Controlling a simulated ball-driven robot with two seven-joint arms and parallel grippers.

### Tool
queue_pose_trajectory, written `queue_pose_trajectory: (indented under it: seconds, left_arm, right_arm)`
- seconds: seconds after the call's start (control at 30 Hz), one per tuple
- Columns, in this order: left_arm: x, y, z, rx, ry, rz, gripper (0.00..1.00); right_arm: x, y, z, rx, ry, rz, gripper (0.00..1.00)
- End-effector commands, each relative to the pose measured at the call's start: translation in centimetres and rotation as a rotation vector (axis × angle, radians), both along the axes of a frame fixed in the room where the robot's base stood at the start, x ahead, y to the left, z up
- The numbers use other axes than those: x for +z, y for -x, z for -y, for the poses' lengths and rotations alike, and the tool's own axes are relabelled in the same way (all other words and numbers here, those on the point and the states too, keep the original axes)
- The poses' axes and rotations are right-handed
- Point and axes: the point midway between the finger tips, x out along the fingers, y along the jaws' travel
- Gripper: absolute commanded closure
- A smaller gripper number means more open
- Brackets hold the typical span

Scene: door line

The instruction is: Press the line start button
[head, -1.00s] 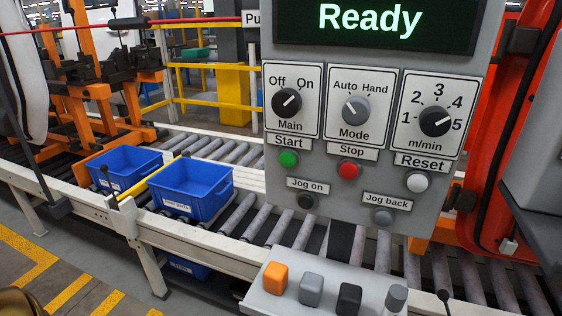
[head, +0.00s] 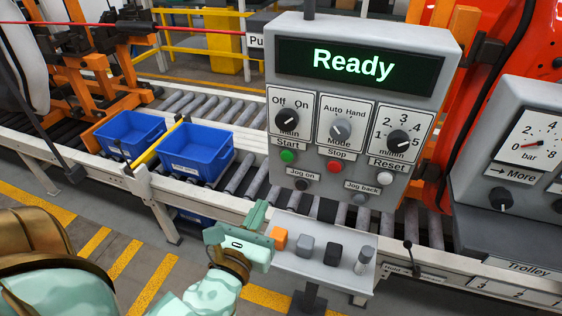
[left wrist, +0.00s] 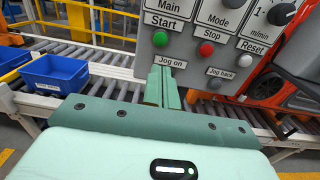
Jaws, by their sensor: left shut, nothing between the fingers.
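The green start button (head: 288,156) sits under the "Start" label on the grey control panel (head: 315,190), below the Main knob. The screen (head: 352,66) reads "Ready". The start button also shows in the left wrist view (left wrist: 160,39), up from my left gripper's fingertips (left wrist: 162,72). My left gripper (head: 260,215) is shut and empty, in front of and below the panel, apart from the button. The red stop button (head: 334,167) and the Jog on button (head: 301,184) are close by. My right gripper is not in view.
Blue bins (head: 195,152) stand on the roller conveyor at left. A gauge box (head: 520,150) stands at right.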

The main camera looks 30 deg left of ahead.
Motion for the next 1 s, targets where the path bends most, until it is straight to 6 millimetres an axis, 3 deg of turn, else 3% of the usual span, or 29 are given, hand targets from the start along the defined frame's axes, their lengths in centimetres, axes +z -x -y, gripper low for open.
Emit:
queue_pose_trajectory:
  seconds: [0.37,1.0]
  left_arm:
    - [-0.1,-0.8,-0.1,-0.001,0.004,-0.001,1.0]
    - [-0.1,-12.3,-2.9,-0.001,0.007,-0.002,1.0]
  right_arm:
    - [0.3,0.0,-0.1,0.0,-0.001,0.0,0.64]
    - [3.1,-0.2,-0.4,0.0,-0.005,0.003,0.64]
